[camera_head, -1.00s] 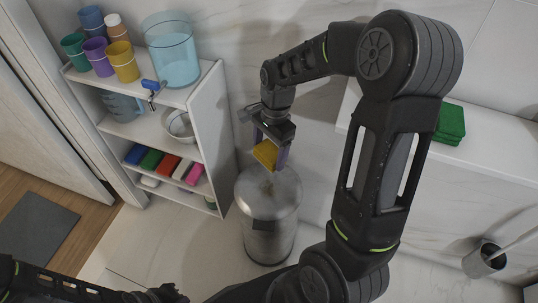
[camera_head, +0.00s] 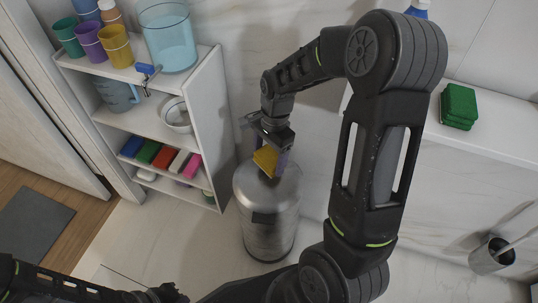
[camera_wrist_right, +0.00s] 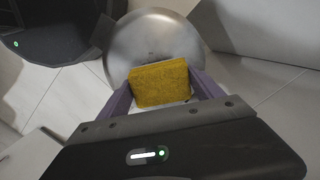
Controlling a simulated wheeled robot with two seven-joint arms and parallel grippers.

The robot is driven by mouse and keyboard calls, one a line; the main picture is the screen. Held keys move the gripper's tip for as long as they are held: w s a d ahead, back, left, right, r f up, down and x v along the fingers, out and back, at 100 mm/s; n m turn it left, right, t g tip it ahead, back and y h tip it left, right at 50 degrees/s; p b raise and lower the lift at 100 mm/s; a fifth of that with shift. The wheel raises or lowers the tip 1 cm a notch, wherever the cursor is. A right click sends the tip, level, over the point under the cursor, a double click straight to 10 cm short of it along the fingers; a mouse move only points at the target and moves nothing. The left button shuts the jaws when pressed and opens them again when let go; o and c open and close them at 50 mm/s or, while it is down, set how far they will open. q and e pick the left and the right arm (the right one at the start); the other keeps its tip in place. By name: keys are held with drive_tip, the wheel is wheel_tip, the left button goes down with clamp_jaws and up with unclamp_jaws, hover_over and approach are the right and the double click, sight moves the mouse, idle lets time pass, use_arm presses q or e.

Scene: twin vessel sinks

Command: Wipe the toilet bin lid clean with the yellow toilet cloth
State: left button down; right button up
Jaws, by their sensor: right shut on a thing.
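The metal toilet bin (camera_head: 270,228) stands on the floor beside the shelf, with its round grey lid (camera_head: 250,184) on top. My right gripper (camera_head: 268,152) is shut on the yellow cloth (camera_head: 265,161), a folded block, at the back of the lid. In the right wrist view the cloth (camera_wrist_right: 160,82) sits between the two purple fingers (camera_wrist_right: 162,92), with the lid (camera_wrist_right: 150,35) beyond it. I cannot tell whether the cloth touches the lid. My left gripper (camera_head: 168,294) is at the bottom edge, low and left of the bin; its jaws are unclear.
A white shelf (camera_head: 205,110) with cups, a blue bucket (camera_head: 168,38) and coloured cloths stands close left of the bin. A white ledge (camera_head: 490,135) with green sponges (camera_head: 459,105) is at right. A brush holder (camera_head: 492,255) stands at lower right.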

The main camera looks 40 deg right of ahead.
sight(268, 171)
drive_tip(key=shift+f+b, duration=0.95)
drive_tip(key=shift+f, duration=0.6)
idle(0.5)
drive_tip(key=shift+s+r, duration=0.1)
drive_tip(key=shift+s+a, duration=0.15)
drive_tip(key=shift+a, duration=0.05)
drive_tip(key=shift+s+a+r+p, duration=0.2)
drive_tip(key=shift+s+a+p, duration=0.55)
drive_tip(key=shift+s+a, duration=0.35)
drive_tip(key=shift+s, duration=0.15)
drive_tip(key=shift+f, duration=0.25)
drive_tip(key=shift+w+d+r, duration=0.15)
drive_tip(key=shift+w+d, duration=1.2)
drive_tip(key=shift+w, duration=0.15)
